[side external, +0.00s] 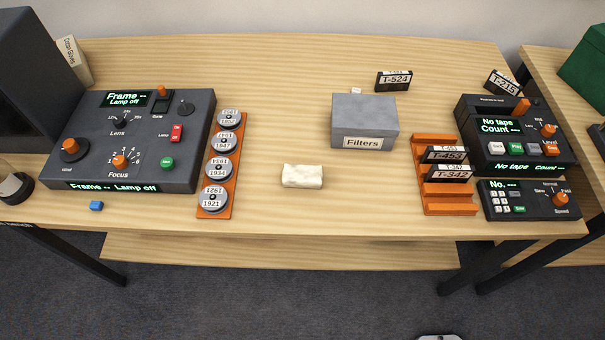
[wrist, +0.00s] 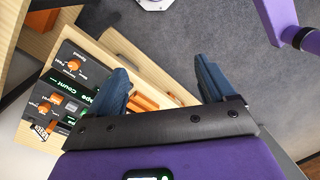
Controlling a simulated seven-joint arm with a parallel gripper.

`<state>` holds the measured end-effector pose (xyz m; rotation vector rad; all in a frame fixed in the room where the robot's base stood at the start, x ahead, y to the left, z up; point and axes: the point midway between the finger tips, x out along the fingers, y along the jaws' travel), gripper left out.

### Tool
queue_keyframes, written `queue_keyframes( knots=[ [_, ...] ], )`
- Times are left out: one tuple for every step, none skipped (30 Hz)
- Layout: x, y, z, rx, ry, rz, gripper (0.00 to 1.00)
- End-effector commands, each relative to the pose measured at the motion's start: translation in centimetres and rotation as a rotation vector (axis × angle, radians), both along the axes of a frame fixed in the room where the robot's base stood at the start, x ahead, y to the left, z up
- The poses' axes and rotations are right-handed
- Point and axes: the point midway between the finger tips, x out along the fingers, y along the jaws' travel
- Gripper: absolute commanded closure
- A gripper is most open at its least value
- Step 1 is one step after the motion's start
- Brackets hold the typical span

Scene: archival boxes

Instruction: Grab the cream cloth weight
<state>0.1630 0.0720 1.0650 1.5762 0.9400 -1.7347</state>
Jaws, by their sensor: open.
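The cream cloth weight (side external: 303,176) is a small pale, lumpy block lying on the bare wooden table near its front edge, at the middle of the side external view. It stands apart from everything around it. My gripper (wrist: 163,88) shows in the wrist view with its two blue fingers spread wide and nothing between them. Beyond the fingers are an orange rack and the floor. The cloth weight cannot be made out in the wrist view, and my gripper is not seen in the side external view.
A grey Filters box (side external: 364,121) stands behind and right of the cloth weight. An orange rack of round reels (side external: 219,164) is to its left. An orange tape rack (side external: 447,208) and black control boxes (side external: 515,135) are at the right. The table around the weight is clear.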

Motion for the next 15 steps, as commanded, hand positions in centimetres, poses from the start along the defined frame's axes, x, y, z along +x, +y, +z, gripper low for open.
queue_keyframes(
  knots=[
    [0.1,1.2,-0.4,-0.008,0.060,-0.061,0.17],
    [0.2,1.9,-0.6,-0.012,0.097,-0.101,0.17],
    [0.2,2.9,-0.8,-0.013,0.150,-0.159,0.17],
    [0.3,3.7,-1.0,-0.015,0.188,-0.201,0.17],
    [0.4,4.5,-1.2,-0.017,0.227,-0.245,0.17],
    [0.5,5.7,-1.4,-0.017,0.278,-0.302,0.17],
    [0.7,6.6,-1.5,-0.018,0.316,-0.347,0.17],
    [0.8,7.5,-1.7,-0.017,0.352,-0.392,0.17],
    [1.1,8.8,-1.9,-0.016,0.401,-0.452,0.17],
    [1.4,9.7,-2.1,-0.016,0.437,-0.498,0.17],
    [1.6,10.7,-2.2,-0.014,0.474,-0.543,0.17],
    [2.0,11.9,-2.5,-0.012,0.522,-0.603,0.17],
    [2.4,13.0,-2.6,-0.010,0.557,-0.650,0.17],
    [2.8,13.9,-2.8,-0.007,0.592,-0.697,0.17],
    [3.4,15.3,-3.1,-0.002,0.638,-0.760,0.17]
  ],
)
